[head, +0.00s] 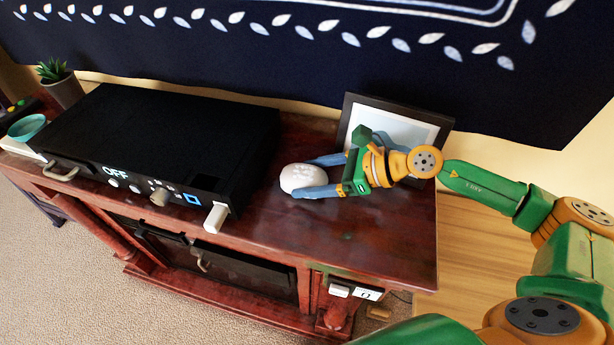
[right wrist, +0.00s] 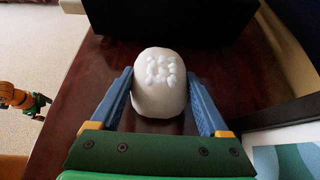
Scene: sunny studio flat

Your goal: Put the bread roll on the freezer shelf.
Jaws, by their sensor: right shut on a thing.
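The bread roll (head: 303,179) is a pale, rounded lump on the right part of the dark red wooden cabinet top. In the right wrist view the roll (right wrist: 158,82) sits between the two blue fingers, with small white bumps on its top. My right gripper (head: 318,177) is shut on the roll, one finger along each side. The roll is at or just above the wood; I cannot tell which. No freezer shelf can be made out in either view.
A black appliance (head: 180,130) reading "OFF" stands left of the roll, with knobs and handles on its front. A picture frame (head: 440,126) leans behind my right gripper. A teal bowl (head: 28,127) and potted plant (head: 66,88) are at far left. Wood (head: 380,235) in front is clear.

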